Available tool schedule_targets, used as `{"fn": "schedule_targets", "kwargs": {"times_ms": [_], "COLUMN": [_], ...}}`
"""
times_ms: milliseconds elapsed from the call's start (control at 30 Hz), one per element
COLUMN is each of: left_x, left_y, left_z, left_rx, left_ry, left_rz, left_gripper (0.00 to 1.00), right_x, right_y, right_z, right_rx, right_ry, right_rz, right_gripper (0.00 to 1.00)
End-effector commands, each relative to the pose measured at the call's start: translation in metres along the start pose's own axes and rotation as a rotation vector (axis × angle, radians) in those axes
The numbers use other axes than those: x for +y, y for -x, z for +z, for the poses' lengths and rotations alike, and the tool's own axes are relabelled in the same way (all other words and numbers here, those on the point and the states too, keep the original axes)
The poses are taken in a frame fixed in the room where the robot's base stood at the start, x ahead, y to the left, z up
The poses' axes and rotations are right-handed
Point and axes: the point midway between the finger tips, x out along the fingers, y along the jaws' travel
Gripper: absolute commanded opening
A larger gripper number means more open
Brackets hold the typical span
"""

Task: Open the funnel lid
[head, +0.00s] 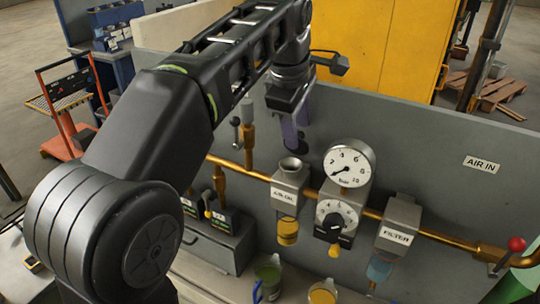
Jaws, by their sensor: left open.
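The small grey funnel (290,166) sits on top of the oil unit (288,192), a grey block with an amber bowl below, on the brass pipe. Its round top looks darker inside; I cannot tell whether a lid covers it. My left arm comes in from the left and reaches over the grey panel. My left gripper (294,128) points down above and slightly behind the funnel in the picture, apart from it. It is open and looks empty, its fingers small and partly dark. My right gripper is not in view.
A pressure gauge (350,163) and a regulator dial (336,219) stand right of the funnel. The filter (398,226) and a red-knobbed valve (516,244) are farther right. A green-tinted jug (267,272) and a yellow-filled container (322,293) stand below. The panel (450,140) rises behind.

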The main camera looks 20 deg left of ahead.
Motion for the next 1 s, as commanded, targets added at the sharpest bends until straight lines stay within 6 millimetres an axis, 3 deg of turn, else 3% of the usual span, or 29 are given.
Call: {"fn": "schedule_targets", "kwargs": {"times_ms": [1000], "left_x": [-0.067], "left_y": [0.025], "left_z": [0.002], "left_rx": [0.0], "left_ry": [-0.004], "left_rz": [0.0], "left_gripper": [0.44], "right_x": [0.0], "right_y": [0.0], "right_z": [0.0], "right_rx": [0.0], "right_ry": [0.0], "right_rz": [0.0], "right_gripper": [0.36]}}
